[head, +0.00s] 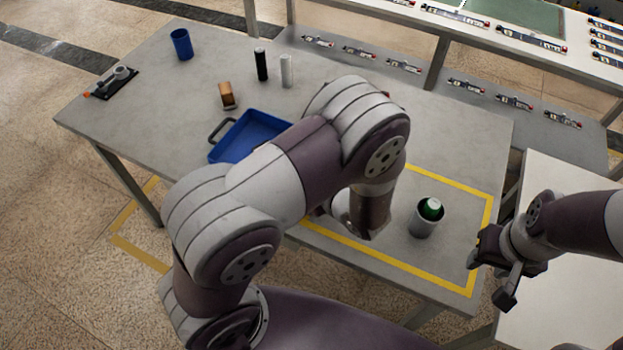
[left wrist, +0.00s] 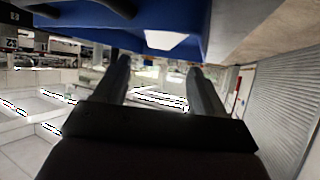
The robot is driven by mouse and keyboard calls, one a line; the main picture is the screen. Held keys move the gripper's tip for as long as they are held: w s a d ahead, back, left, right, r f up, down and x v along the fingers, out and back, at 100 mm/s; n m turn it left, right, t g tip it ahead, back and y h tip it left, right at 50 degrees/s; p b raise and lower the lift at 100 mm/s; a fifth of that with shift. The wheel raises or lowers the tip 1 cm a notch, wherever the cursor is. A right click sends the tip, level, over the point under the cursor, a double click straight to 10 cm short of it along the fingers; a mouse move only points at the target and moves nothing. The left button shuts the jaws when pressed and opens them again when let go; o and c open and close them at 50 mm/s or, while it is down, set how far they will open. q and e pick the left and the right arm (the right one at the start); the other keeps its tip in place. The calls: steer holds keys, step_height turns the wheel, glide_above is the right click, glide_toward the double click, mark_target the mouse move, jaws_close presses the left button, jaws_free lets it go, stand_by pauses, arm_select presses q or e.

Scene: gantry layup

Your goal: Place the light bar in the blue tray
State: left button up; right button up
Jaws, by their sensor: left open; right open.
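The light bar (head: 286,71) is a short pale cylinder standing upright on the grey table, just right of a dark bar (head: 261,64). The blue tray (head: 243,137) lies nearer, with a dark handle at its left; my left arm covers part of its right side. The left gripper's fingers are hidden in the head view. In the left wrist view my left gripper (left wrist: 159,68) is open with nothing between its fingers. A blue surface (left wrist: 185,15), which looks like the tray, fills the top there. My right gripper (head: 489,273) is open and empty at the table's right edge.
A brown block (head: 227,95), a blue cup (head: 182,44) and a black plate with a grey part (head: 112,82) stand on the table. A grey cup (head: 426,219) holding a green item stands inside the yellow outline. Shelves with small parts are behind.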

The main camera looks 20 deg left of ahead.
arm_select(q)
steer(key=shift+v, duration=1.05)
steer(key=w+d+r+m+h, duration=0.1)
steer(key=w+h, duration=0.1)
steer(key=w+d+r+m+t+h, duration=0.1)
steer(key=w+d+m+h, duration=0.1)
steer(key=h, duration=0.1)
steer(key=w+d+r+m+h, duration=0.1)
steer(key=w+d+h, duration=0.1)
steer(key=shift+h, duration=0.4)
steer(key=s+a+r+m+g+h, duration=0.1)
steer(key=s+a+r+m+g, duration=0.1)
steer(key=s, duration=0.5)
steer(key=s+a+r+m+g+h, duration=0.1)
steer(key=s+a+r+m+g, duration=0.1)
steer(key=s+m, duration=0.4)
steer(key=shift+s+a+r+g+h, duration=0.3)
steer(key=shift+s+a+g, duration=0.35)
steer(key=shift+a+g, duration=0.2)
